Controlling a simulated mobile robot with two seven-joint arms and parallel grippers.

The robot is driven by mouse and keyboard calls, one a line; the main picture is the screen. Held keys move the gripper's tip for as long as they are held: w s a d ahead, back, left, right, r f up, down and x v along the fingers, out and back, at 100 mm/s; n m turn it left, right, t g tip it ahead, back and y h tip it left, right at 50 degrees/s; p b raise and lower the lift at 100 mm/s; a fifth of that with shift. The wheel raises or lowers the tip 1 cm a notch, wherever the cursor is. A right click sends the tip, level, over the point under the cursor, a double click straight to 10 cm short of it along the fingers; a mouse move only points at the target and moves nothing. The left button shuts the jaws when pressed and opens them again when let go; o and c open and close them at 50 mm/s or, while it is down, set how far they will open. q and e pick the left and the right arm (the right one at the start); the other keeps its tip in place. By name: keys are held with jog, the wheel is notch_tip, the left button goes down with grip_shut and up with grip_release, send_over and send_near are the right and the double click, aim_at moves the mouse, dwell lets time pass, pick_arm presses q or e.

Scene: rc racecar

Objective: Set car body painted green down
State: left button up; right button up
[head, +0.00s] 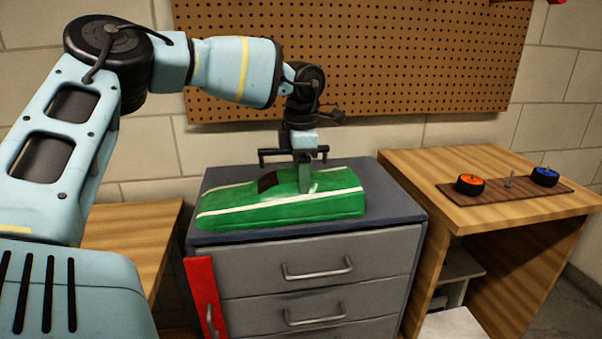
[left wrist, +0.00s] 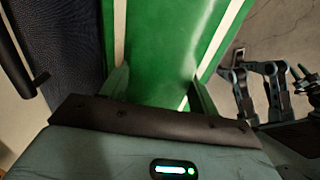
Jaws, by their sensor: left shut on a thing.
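The green car body (head: 285,208) with white stripes is at the top of the grey drawer cabinet (head: 310,260), lengthwise along its front edge. It looks level and upright; I cannot tell whether its underside touches the cabinet top. My left gripper (head: 304,184) points down and is shut on the car body near its middle. In the left wrist view the green surface and white stripes of the car body (left wrist: 170,50) fill the middle, between the fingers (left wrist: 160,88). My right gripper (left wrist: 260,85) seems to show at the right of the left wrist view, too small to read.
A wooden table (head: 470,200) stands to the right, with a brown board (head: 510,193) holding an orange wheel (head: 470,184) and a blue wheel (head: 545,176). Another wooden table (head: 140,225) is at the left. A red object (head: 204,290) stands against the cabinet front. A pegboard (head: 380,60) hangs behind.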

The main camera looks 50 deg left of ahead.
pick_arm(q)
jog(key=o, duration=1)
notch_tip(320, 180, up, 12)
jog(key=shift+r+p, duration=0.1)
jog(key=shift+p, duration=0.6)
